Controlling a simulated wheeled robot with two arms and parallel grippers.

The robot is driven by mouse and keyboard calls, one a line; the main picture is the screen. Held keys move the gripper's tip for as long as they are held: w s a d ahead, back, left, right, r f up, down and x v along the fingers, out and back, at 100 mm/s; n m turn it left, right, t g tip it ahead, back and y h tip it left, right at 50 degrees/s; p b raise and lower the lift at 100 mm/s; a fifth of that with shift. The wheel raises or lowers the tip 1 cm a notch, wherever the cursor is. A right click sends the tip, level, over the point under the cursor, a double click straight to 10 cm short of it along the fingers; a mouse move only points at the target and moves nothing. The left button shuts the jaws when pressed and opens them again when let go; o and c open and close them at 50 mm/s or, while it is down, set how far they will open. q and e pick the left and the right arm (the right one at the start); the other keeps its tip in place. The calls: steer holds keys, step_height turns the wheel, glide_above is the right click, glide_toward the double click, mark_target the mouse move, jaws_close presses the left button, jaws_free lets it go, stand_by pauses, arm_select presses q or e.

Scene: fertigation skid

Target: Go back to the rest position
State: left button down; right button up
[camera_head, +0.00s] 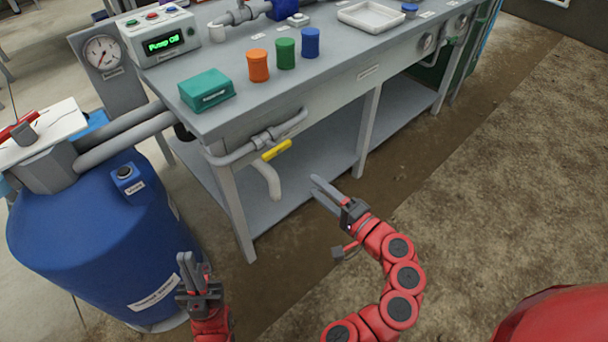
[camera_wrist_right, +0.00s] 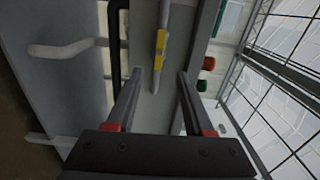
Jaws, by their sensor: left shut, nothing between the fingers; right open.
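My left gripper (camera_head: 191,272) is at the lower left in the head view, in front of the blue barrel. Its fingers point up and are shut with nothing between them. My right gripper (camera_head: 325,192) is near the middle of the head view, in front of the bench's lower shelf. It is open and empty. In the right wrist view its two fingers (camera_wrist_right: 158,92) stand apart, with the yellow valve handle (camera_wrist_right: 161,50) beyond them. The valve handle also shows in the head view (camera_head: 277,150), up and left of the right gripper.
A grey bench (camera_head: 330,85) carries a teal box (camera_head: 206,90) and orange (camera_head: 258,65), green (camera_head: 285,53) and blue (camera_head: 311,42) containers. A blue barrel (camera_head: 90,240) stands at the left. A pipe (camera_head: 240,152) runs along the bench front. Bare ground lies open at the right.

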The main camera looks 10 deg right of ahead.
steer(key=shift+s+d, duration=0.25)
steer(key=shift+s, duration=0.15)
